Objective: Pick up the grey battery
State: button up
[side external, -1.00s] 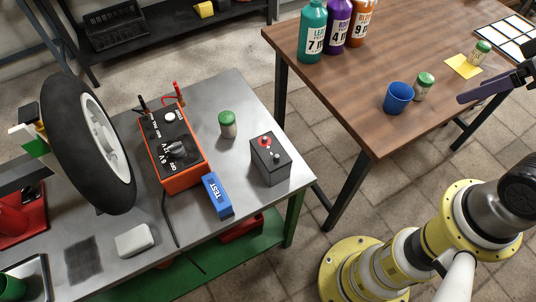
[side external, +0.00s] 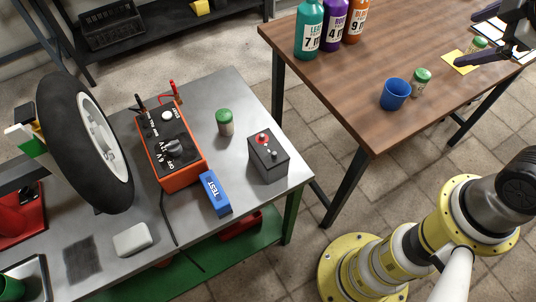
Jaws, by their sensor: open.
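The grey battery (side external: 268,161) stands upright on the metal workbench near its right corner. It is a dark grey box with a red terminal and a grey terminal on top. My gripper (side external: 487,60) is at the far right, over the wooden table and close to a green-capped jar by the yellow paper. It is open and far from the battery. Its upper part is cut off by the picture's edge, and I cannot tell whether it touches the jar.
A blue tester (side external: 215,193), an orange charger (side external: 172,150) and a green-capped jar (side external: 225,123) stand near the battery. A tire (side external: 60,150) stands further left. The wooden table (side external: 340,95) holds several bottles, a blue cup (side external: 395,94) and another jar (side external: 420,82). A gap separates the tables.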

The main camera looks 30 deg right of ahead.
jog(key=w+a+n, duration=0.3)
jog(key=w+n, duration=0.5)
jog(key=n+y, duration=0.3)
jog(key=n, duration=1.7)
send_over(271, 149)
jog(key=s, duration=0.5)
notch_tip(271, 149, down, 24)
jog(key=shift+g, duration=0.3)
jog(key=x, duration=0.8)
jog(key=shift+w+d+f, duration=0.1)
jog(key=shift+w+f, duration=0.05)
jog(key=shift+f, duration=0.15)
jog(key=x, duration=0.5)
jog(key=shift+r, duration=0.1)
